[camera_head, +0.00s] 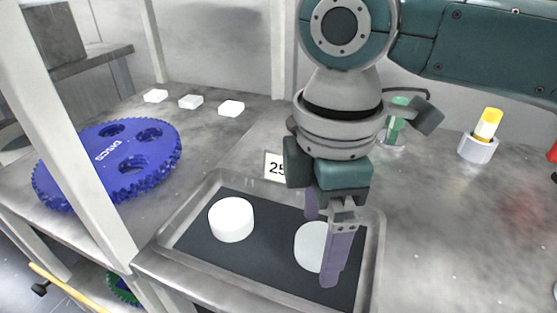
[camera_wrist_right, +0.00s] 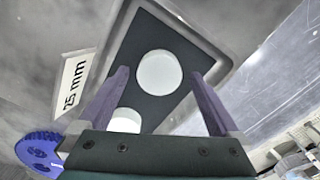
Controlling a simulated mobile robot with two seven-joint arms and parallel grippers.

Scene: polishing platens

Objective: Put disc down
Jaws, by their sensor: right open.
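A white disc (camera_head: 310,246) lies on the dark mat of a shallow metal tray (camera_head: 196,193), partly hidden behind my right gripper (camera_head: 328,246). A second white disc (camera_head: 231,219), thick and round, sits on the same mat to the left. In the right wrist view, one disc (camera_wrist_right: 159,72) lies beyond and between the spread fingers of my right gripper (camera_wrist_right: 162,80), with dark mat showing around it. The other disc (camera_wrist_right: 125,121) is partly cut off by the gripper body. My right gripper is open and points down over the tray. My left gripper is not seen.
A blue toothed wheel marked DISCS (camera_head: 108,160) lies left of the tray, behind a white post (camera_head: 70,130). Several white blocks (camera_head: 190,102) stand at the back. A "25 mm" label (camera_head: 274,166) is behind the tray. A yellow-topped item (camera_head: 487,124) sits in a holder at right.

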